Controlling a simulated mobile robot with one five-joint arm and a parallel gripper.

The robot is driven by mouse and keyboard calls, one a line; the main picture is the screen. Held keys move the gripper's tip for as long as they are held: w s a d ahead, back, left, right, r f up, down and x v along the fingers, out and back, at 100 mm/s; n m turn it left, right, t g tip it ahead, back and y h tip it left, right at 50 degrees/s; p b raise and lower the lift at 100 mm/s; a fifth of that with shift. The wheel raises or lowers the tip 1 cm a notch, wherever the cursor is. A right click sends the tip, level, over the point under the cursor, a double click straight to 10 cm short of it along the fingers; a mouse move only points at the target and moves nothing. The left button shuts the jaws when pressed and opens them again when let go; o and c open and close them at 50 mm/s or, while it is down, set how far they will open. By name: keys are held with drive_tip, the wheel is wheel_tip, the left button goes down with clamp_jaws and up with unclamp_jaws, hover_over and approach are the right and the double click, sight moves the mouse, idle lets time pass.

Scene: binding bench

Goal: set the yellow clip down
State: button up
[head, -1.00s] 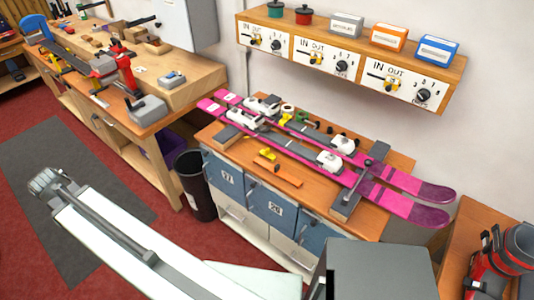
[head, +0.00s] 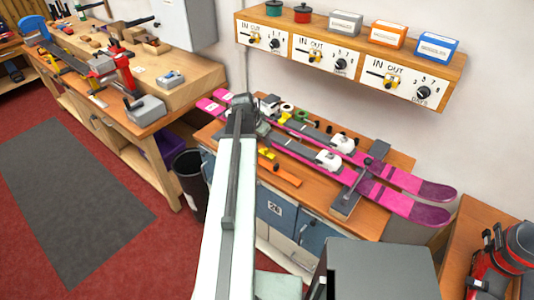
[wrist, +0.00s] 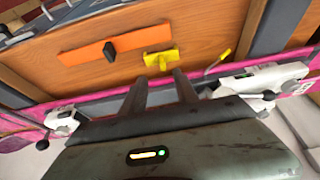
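A small yellow clip (head: 266,153) lies on the wooden bench top, beside an orange strip (head: 280,174). In the wrist view the yellow clip (wrist: 160,59) shows just beyond the fingertips, next to the orange strip (wrist: 115,45) with a dark piece on it. My gripper (wrist: 160,76) has its two fingers apart, with nothing seen between them. In the head view the end of my arm (head: 243,104) is over the left part of the pink skis, and the fingers cannot be made out there.
Two pink skis (head: 432,188) with white bindings (head: 328,160) lie across the bench. A second yellow piece (wrist: 224,55) shows in the wrist view. A shelf with dials (head: 350,55) hangs above. A dark bin (head: 190,180) stands left of the bench.

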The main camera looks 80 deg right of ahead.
sight(266, 149)
drive_tip(key=b+x, duration=0.6)
drive_tip(key=x, duration=0.1)
drive_tip(key=shift+w+d+f, duration=0.1)
drive_tip(key=shift+d+f, duration=0.1)
drive_tip(key=shift+r, duration=0.2)
clamp_jaws()
